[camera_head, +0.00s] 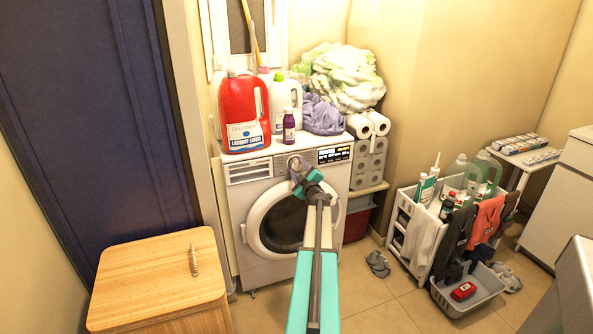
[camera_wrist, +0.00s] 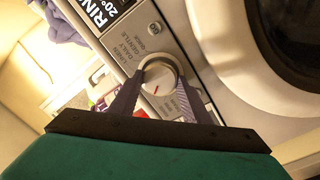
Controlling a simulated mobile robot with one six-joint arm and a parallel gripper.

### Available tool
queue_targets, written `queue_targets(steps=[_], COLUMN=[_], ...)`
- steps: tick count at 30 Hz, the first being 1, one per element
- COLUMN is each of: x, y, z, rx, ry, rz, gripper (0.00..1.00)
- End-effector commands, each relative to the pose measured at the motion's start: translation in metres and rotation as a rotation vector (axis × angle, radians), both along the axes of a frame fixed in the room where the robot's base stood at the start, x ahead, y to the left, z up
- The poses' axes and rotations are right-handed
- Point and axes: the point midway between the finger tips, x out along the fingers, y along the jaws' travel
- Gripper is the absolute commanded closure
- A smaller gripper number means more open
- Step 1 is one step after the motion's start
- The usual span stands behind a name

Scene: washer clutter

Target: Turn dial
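The washer's dial (camera_wrist: 156,80) is a round, pale knob with a small red mark on its face. It sits on the grey control panel next to printed cycle names. My gripper (camera_wrist: 160,86) has one finger at each side of the dial, both against its rim as far as I can see, so it looks shut on the dial. The washer's round door (camera_head: 277,218) is below and looks closed.
A wooden cabinet (camera_head: 158,275) is at the left. A white cart (camera_head: 410,225) with bottles and cloths is at the right.

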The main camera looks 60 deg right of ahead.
Motion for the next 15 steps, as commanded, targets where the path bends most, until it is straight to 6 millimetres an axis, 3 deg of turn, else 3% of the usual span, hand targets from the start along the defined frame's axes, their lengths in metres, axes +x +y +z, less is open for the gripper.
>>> queue_targets(steps=[1,3,15], x=[0.0027,0.0023,-0.0008], y=[0.0001,0.0001,0.0009], z=[0.0020,0.0017,0.0005], rx=[-0.001,-0.001,0.000], ry=[-0.003,-0.002,-0.001], rz=[0.003,0.002,-0.001], gripper=[0.50,0.39,0.38])
